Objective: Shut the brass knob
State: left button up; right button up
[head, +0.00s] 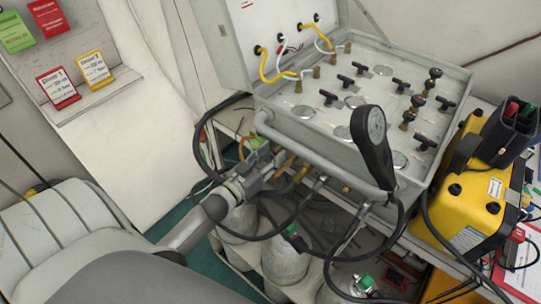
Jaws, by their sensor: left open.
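The grey air panel (285,112) stands open on a shelf, with its lid raised behind. Several black T-handles and dark round knobs sit on its top. Brass fittings (285,165) stick out below the panel's front edge. My left gripper (262,176) is open, just left of these fittings, low in front of the panel. Whether it touches one is not clear. My right gripper is not in view.
A yellow case (470,200) stands at the right. Coloured cards (58,90) are on the left wall. A padded seat (55,235) is at lower left.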

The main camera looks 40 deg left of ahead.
pick_arm(q)
grip_shut()
jog(key=shift+m, duration=0.4)
jog(key=m, duration=0.6)
jog(key=shift+m, duration=0.3)
jog(key=m, duration=0.6)
jog(key=shift+b, duration=0.35)
jog(key=shift+m, duration=0.4)
